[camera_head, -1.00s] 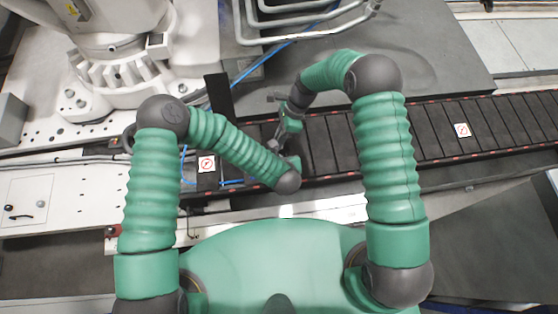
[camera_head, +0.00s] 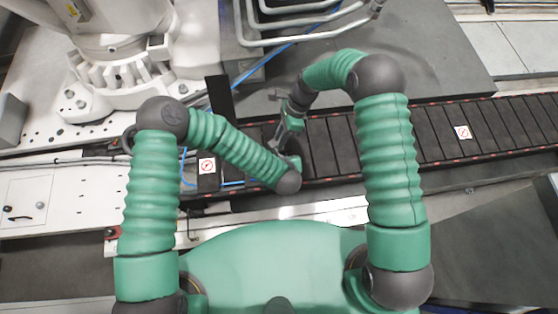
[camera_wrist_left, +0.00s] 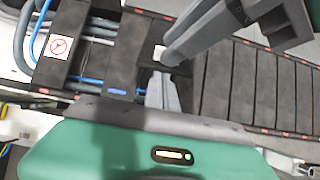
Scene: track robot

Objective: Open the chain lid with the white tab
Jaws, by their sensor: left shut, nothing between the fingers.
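White labels with a red prohibition sign sit on a left lid (camera_head: 207,166) and a far-right lid (camera_head: 463,132). The left label also shows in the wrist view (camera_wrist_left: 60,47). Another whitish patch (camera_wrist_left: 158,52), perhaps the white tab, is partly hidden by my right gripper. My left gripper (camera_wrist_left: 163,88) is shut and empty, pointing at the lids. My right gripper (camera_wrist_left: 172,58) reaches in from the upper right, its fingertips close to the left gripper's. Whether they touch the lid is unclear.
Blue and grey cables (camera_wrist_left: 92,40) show in gaps between the left lids. A white robot base (camera_head: 120,75) stands at the back left. Bent metal tubes (camera_head: 300,35) lie behind the chain. My two grippers are crowded together; the chain to the right is clear.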

